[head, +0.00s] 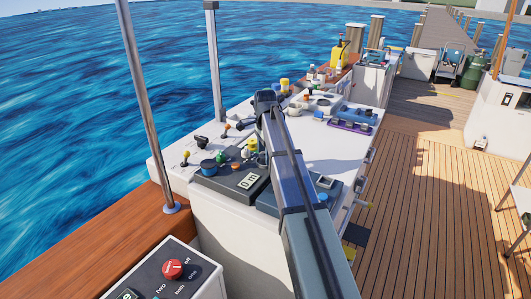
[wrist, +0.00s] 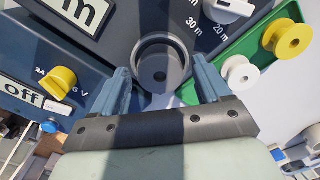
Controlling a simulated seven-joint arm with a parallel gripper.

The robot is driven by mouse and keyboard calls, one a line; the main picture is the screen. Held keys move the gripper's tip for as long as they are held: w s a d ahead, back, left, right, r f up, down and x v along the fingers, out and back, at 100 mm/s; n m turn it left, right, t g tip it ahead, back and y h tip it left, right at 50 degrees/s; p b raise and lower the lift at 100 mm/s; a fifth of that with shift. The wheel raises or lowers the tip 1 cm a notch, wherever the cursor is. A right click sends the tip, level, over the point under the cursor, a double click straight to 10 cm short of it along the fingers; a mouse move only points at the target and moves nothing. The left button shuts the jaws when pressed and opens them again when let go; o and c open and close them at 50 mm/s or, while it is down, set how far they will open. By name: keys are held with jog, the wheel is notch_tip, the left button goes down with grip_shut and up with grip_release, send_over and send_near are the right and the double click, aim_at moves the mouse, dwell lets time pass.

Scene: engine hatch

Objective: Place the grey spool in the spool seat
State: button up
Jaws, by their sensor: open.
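In the wrist view, my gripper (wrist: 160,68) is open, with one blue-grey finger on each side of a round, dark grey raised ring, the spool seat (wrist: 144,46), on a dark panel. Inside the ring is a grey disc with a dark centre hole. It looks like the grey spool, but I cannot tell it surely from the floor of the seat. No other grey spool shows.
A green tray (wrist: 212,92) right of the seat carries a white spool (wrist: 240,74) and a yellow spool (wrist: 288,38). A white knob (wrist: 228,8) sits above. A blue box with a yellow knob (wrist: 58,82) stands left. The head view shows more gear farther along the white counter (head: 240,116).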

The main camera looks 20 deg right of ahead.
notch_tip(320, 180, up, 12)
dwell(0.6)
jog(key=shift+r, duration=0.1)
dwell(1.9)
